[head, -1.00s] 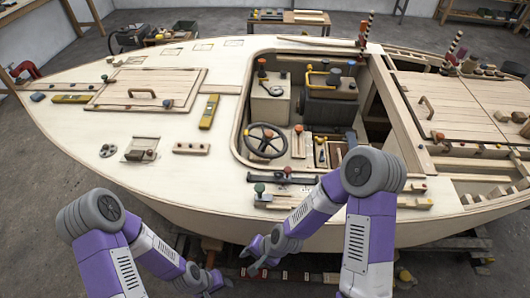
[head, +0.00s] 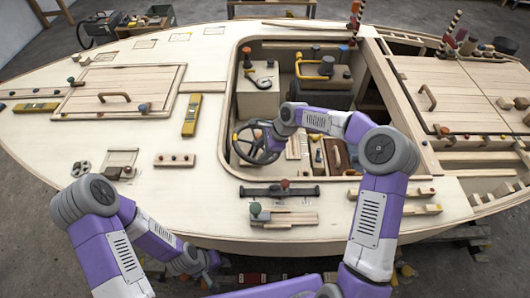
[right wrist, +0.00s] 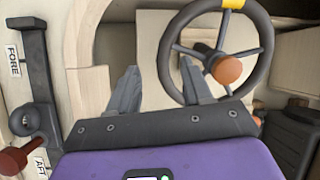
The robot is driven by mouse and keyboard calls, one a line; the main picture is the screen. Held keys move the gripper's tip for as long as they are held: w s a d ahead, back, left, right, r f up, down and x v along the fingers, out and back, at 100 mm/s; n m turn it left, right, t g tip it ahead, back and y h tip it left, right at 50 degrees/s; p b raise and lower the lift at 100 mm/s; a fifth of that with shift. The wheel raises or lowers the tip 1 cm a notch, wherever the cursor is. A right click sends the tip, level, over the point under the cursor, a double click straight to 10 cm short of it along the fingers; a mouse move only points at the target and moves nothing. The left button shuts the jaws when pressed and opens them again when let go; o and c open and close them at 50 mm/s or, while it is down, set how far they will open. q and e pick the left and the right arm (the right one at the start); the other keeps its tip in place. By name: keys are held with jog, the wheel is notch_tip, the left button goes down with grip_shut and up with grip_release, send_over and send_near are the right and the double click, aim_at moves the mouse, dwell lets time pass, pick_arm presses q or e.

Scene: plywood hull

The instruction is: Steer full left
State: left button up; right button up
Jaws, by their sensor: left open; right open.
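The steering wheel (head: 259,162) is dark and spoked, in the cockpit opening. In the right wrist view the wheel (right wrist: 263,72) has a yellow mark (right wrist: 232,3) on its rim at the top and an orange-brown knob (right wrist: 227,70) near its middle. My right gripper (head: 268,129) is over the wheel in the head view. In the right wrist view the right gripper (right wrist: 160,82) is open and empty; its right finger overlaps the lower left rim. I cannot tell whether it touches. My left gripper (head: 207,274) is open and empty at the hull's near side.
A dark slotted bar (head: 300,190) lies on the near deck; in the right wrist view the bar (right wrist: 37,75) carries FORE and AFT labels.

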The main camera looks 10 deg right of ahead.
jog(key=shift+m+h, duration=0.4)
jog(key=f, duration=0.2)
jog(key=f+b, duration=0.1)
jog(key=f, duration=0.1)
jog(key=w+d+f+b, duration=0.1)
jog(key=f, duration=0.2)
jog(key=shift+a+f, duration=0.2)
jog(key=shift+f, duration=0.35)
grip_shut()
